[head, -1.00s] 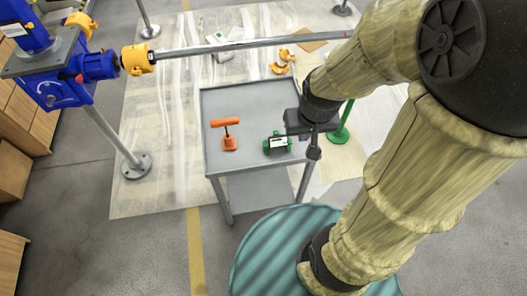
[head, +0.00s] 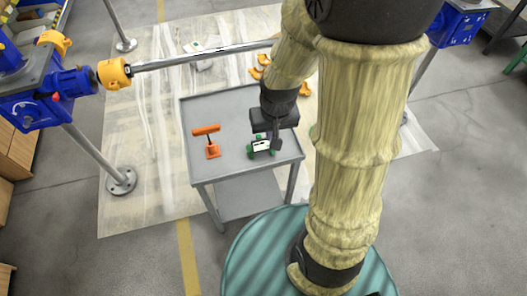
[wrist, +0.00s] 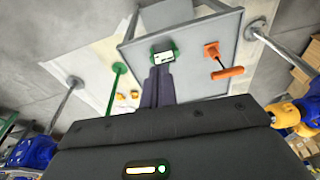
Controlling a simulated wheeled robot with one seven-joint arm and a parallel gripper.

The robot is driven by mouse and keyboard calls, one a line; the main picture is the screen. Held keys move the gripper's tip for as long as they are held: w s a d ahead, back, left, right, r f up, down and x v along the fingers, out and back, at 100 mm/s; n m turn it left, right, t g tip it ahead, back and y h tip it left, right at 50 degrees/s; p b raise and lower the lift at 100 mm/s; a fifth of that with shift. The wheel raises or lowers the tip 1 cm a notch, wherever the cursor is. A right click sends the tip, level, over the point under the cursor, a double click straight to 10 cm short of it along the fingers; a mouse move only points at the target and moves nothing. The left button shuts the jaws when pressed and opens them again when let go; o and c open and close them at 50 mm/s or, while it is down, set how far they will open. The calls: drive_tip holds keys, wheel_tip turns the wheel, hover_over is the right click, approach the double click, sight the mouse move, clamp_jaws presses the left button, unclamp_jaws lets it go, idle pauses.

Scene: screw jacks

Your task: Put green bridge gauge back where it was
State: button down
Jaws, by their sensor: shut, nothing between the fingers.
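The green bridge gauge (head: 261,147), green with a white face, stands on the grey cart top (head: 227,168), right of centre near the front edge. It also shows in the wrist view (wrist: 163,56), just beyond my fingertips. My gripper (head: 274,145) is shut and empty, pointing down beside the gauge, overlapping its right part in the head view. In the wrist view its two fingers (wrist: 157,70) lie together, tips close to the gauge. I cannot tell whether they touch it.
An orange T-handled tool (head: 208,141) stands left of the gauge on the cart. A steel bar with a yellow collar (head: 114,74) runs behind the cart from a blue jack (head: 45,100). A green post (wrist: 118,82) shows in the wrist view. The cart's left rear is clear.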

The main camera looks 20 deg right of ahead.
sight(260, 145)
drive_tip(key=w+f+m+g, duration=0.1)
drive_tip(key=w+f, duration=0.2)
drive_tip(key=f, duration=0.5)
drive_tip(key=w+f+m+g, duration=0.1)
drive_tip(key=w+f, duration=0.3)
drive_tip(key=f, duration=0.4)
drive_tip(key=shift+f, duration=0.2)
drive_tip(key=shift+f, duration=0.15)
drive_tip(key=w+f+p, duration=0.1)
drive_tip(key=f, duration=0.2)
drive_tip(key=w+f+p, duration=0.1)
drive_tip(key=f, duration=0.2)
drive_tip(key=w+f+p, duration=0.1)
drive_tip(key=f, duration=0.2)
drive_tip(key=shift+d+f, duration=0.25)
drive_tip(key=shift+d, duration=0.15)
drive_tip(key=shift+w+d+f, duration=0.1)
drive_tip(key=shift+w+d, duration=0.05)
drive_tip(key=shift+w, duration=0.3)
drive_tip(key=shift+w, duration=0.1)
